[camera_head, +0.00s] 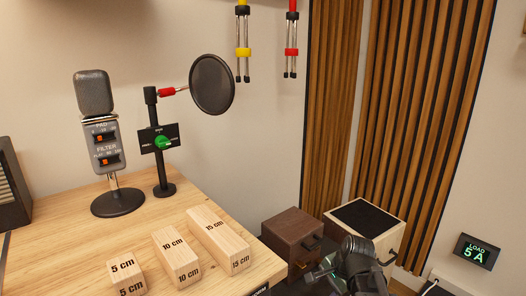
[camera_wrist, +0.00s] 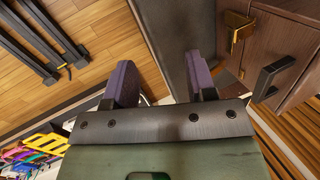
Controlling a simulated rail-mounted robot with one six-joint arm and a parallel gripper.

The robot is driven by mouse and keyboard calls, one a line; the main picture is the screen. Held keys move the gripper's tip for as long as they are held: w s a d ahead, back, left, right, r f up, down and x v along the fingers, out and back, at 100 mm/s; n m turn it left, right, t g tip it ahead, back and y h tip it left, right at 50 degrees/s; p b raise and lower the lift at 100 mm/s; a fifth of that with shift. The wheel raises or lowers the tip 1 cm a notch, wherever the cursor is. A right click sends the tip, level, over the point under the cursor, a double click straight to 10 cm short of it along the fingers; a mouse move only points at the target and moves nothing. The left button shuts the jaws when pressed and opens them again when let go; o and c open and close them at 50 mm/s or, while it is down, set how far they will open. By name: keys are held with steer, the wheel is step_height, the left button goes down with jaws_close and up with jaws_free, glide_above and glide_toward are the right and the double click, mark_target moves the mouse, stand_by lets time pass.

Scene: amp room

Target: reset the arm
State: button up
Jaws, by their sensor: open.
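My gripper (camera_wrist: 158,82) shows in the wrist view with its two purple-padded fingers apart and nothing between them. In the head view my dark arm (camera_head: 355,268) is at the lower right, in front of the wooden boxes; its fingers cannot be made out there. In the wrist view a brown wooden cabinet with a black handle (camera_wrist: 272,76) and a brass latch (camera_wrist: 238,32) is to the right of the fingers, apart from them.
A wooden table (camera_head: 55,235) holds a microphone (camera_head: 93,95), a pop filter stand (camera_head: 163,175) and labelled blocks (camera_head: 218,238). A brown box (camera_head: 292,226) and a black-topped box (camera_head: 365,216) stand beside it. A load display (camera_head: 477,252) hangs at the right.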

steer(key=s+a+f+n+g+h, duration=0.1)
steer(key=s+a+n+g+h, duration=0.2)
steer(key=s+n, duration=0.85)
step_height(320, 180, up, 33)
steer(key=w+p, duration=0.1)
steer(key=p, duration=3.1)
steer(key=shift+w+d+f+p, duration=0.15)
steer(key=shift+d+f+p, duration=0.05)
steer(key=shift+d+p, duration=0.1)
